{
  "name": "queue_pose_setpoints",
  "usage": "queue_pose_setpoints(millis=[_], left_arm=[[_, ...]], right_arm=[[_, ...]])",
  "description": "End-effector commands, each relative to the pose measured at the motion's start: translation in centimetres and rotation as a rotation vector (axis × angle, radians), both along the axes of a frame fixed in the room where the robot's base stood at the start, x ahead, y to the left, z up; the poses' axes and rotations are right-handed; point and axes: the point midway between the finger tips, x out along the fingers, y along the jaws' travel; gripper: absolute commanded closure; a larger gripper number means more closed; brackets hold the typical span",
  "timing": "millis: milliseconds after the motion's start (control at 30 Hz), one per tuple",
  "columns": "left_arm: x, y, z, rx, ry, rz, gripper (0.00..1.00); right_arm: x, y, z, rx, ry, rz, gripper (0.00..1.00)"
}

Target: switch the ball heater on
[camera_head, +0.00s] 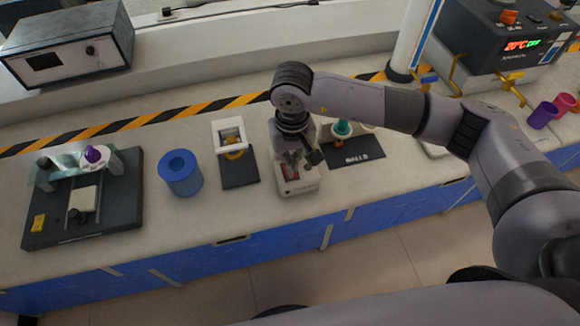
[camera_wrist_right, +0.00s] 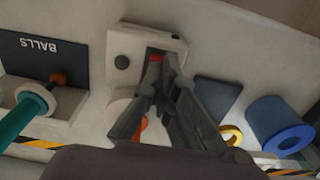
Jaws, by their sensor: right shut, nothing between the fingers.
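The ball heater, as I take it, is the small white device (camera_head: 300,186) on the bench, partly covered by my right arm in the head view. My right gripper (camera_head: 312,158) is shut and empty, pointing down over the device. In the wrist view its fingertips (camera_wrist_right: 170,62) are right beside the red switch and cover part of it. I cannot tell whether they touch it. My left gripper is not in view.
A dark BALLS mat (camera_head: 362,153) with a teal-topped item (camera_head: 342,128) lies right of the device. A white-framed stand (camera_head: 229,134) and a blue cylinder (camera_head: 180,173) stand left. A dark-based apparatus (camera_head: 117,214) is farther left.

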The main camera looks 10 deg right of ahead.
Motion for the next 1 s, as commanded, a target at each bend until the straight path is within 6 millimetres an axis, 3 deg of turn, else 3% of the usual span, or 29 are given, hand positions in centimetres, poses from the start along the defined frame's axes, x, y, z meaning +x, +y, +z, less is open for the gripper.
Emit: queue_pose_setpoints(millis=[1000], left_arm=[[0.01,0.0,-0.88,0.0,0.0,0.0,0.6]], right_arm=[[0.01,0.0,-0.78,0.0,0.0,0.0,1.0]])
